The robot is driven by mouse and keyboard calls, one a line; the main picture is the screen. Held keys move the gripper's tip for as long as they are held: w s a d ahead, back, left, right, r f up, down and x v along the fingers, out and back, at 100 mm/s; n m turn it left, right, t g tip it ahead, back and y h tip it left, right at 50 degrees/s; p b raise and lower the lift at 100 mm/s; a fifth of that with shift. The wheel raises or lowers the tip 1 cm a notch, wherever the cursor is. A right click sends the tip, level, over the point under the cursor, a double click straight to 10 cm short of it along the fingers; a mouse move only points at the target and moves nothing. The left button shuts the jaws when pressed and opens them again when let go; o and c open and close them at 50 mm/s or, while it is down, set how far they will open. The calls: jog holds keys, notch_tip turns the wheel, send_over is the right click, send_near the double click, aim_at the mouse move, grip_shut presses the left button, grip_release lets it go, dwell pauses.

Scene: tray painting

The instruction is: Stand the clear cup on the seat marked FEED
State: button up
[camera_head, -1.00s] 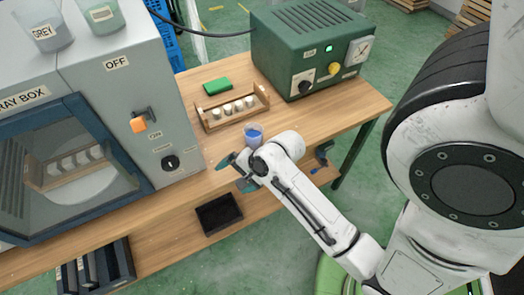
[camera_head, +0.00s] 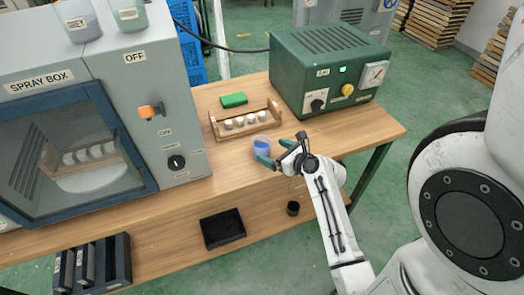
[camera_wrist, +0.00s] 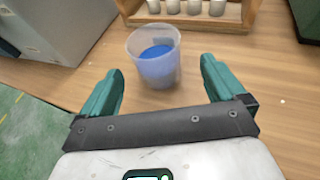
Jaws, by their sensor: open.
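A clear cup (camera_head: 262,146) with blue contents stands upright on the wooden table, in front of the small rack. My gripper (camera_head: 277,152) is open at the cup's right front side in the head view. In the wrist view the cup (camera_wrist: 154,48) stands just beyond and between the two spread green fingers (camera_wrist: 162,72), not clasped. I cannot read a FEED mark in either view.
A wooden rack (camera_head: 216,128) with several white pieces stands behind the cup, with a green block (camera_head: 233,99) behind it. The spray box (camera_head: 184,115) is at left, the green machine (camera_head: 290,75) at back right. Lower down lies a black tray (camera_head: 222,243).

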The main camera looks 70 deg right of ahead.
aim_at(256, 142)
jog(key=shift+a+x, duration=0.2)
jog(key=shift+x, duration=2.95)
jog(key=shift+w, duration=0.1)
jog(key=c, duration=1.2)
jog(key=shift+c, duration=0.2)
jog(key=shift+r+p, duration=0.15)
jog(key=shift+p, duration=0.15)
jog(key=shift+r, duration=0.55)
jog(key=s+a+r, duration=0.7)
jog(key=s+r, duration=0.4)
jog(key=s, duration=0.1)
jog(key=shift+a+r, duration=0.15)
jog(key=shift+r, duration=0.2)
